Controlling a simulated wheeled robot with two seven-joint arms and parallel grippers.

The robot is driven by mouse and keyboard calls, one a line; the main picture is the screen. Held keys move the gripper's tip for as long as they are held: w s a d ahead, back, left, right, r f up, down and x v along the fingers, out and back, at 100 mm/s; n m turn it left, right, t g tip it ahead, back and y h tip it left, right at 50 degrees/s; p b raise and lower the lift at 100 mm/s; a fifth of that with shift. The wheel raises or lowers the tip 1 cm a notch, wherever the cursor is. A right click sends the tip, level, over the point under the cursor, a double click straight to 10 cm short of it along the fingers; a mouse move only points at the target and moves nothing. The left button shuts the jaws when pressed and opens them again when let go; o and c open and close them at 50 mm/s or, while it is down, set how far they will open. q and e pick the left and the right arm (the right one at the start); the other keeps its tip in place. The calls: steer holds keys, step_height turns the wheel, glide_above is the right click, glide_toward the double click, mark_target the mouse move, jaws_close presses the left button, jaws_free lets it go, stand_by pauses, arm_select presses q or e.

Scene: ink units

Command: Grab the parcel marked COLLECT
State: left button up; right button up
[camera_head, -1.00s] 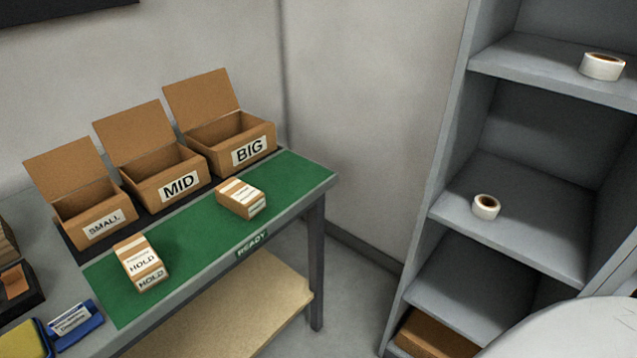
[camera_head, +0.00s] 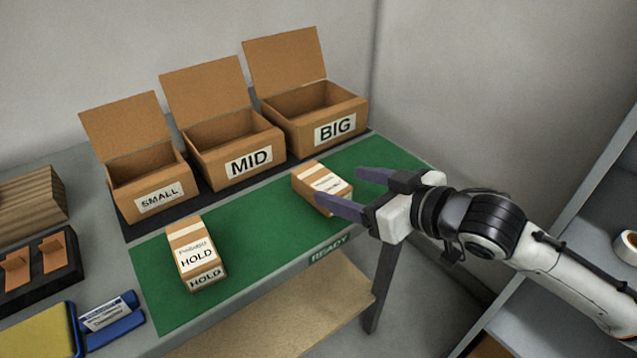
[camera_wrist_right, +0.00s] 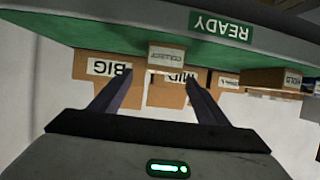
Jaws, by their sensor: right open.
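The parcel marked COLLECT (camera_head: 311,174) is a small brown box with a white label, lying on the green mat (camera_head: 262,260) in front of the BIG box. Its label reads COLLECT in the upside-down right wrist view (camera_wrist_right: 167,57). A second parcel, marked HOLD (camera_head: 196,254), lies to the left on the mat. My right gripper (camera_head: 338,186) is open and empty at the COLLECT parcel's right end. One finger overlaps the parcel's near side in the head view; contact cannot be told. In the wrist view the parcel appears ahead, between the fingertips (camera_wrist_right: 161,79). My left gripper is out of view.
Open cartons SMALL (camera_head: 150,180), MID (camera_head: 232,143) and BIG (camera_head: 315,112) stand along the back. A blue card holder (camera_head: 112,318), a yellow pad (camera_head: 38,335) and a black tray (camera_head: 68,277) are at left. Grey shelving (camera_head: 590,225) stands at right.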

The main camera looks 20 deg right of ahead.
mark_target(324, 181)
steer(key=x, duration=0.7)
steer(key=shift+w+a, duration=0.1)
steer(key=shift+a, duration=0.25)
steer(key=c, duration=1.2)
steer(key=shift+c, duration=0.5)
steer(key=shift+r, duration=0.1)
